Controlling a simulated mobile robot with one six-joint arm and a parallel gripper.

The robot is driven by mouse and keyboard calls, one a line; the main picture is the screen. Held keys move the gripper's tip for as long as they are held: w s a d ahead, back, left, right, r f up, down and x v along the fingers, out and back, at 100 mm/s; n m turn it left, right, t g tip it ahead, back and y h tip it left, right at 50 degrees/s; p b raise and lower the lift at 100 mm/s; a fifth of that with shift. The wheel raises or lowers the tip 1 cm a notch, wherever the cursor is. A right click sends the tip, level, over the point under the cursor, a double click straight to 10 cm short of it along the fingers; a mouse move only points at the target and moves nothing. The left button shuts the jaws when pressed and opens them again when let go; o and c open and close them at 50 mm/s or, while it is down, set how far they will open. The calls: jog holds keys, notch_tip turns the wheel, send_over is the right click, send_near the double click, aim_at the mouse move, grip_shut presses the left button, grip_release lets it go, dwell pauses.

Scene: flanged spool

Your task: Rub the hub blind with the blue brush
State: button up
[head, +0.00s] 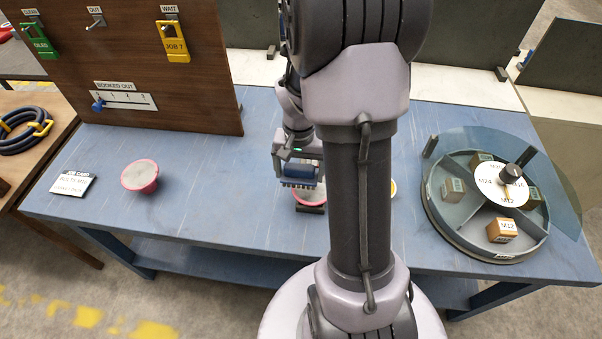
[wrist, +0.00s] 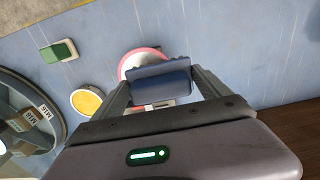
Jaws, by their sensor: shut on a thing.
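My gripper (head: 298,172) is shut on the blue brush (head: 299,171), bristles down, above the bench. In the wrist view the brush (wrist: 162,85) lies across between the two fingers (wrist: 160,92). A pink-rimmed round piece with a pale face (head: 308,196) is right under the brush; it also shows in the wrist view (wrist: 131,63), partly hidden by the brush. I cannot tell whether the bristles touch it. A second pink-rimmed round piece with a grey top (head: 140,175) stands apart at the left. No label shows which is the hub blind.
A round sorter (head: 436,218) with labelled blocks and a clear cover stands at the right. A brown board (head: 130,60) with padlocks stands at the back left. A job card (head: 72,184) lies at the left. A yellow disc (wrist: 87,101) and green block (wrist: 58,50) lie nearby.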

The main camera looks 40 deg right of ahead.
jog(key=shift+w+r+p, duration=0.2)
jog(key=shift+r+p, duration=0.35)
jog(key=shift+r, duration=0.4)
jog(key=shift+r+p, duration=1.05)
jog(key=shift+r, duration=0.3)
jog(key=shift+s, duration=0.1)
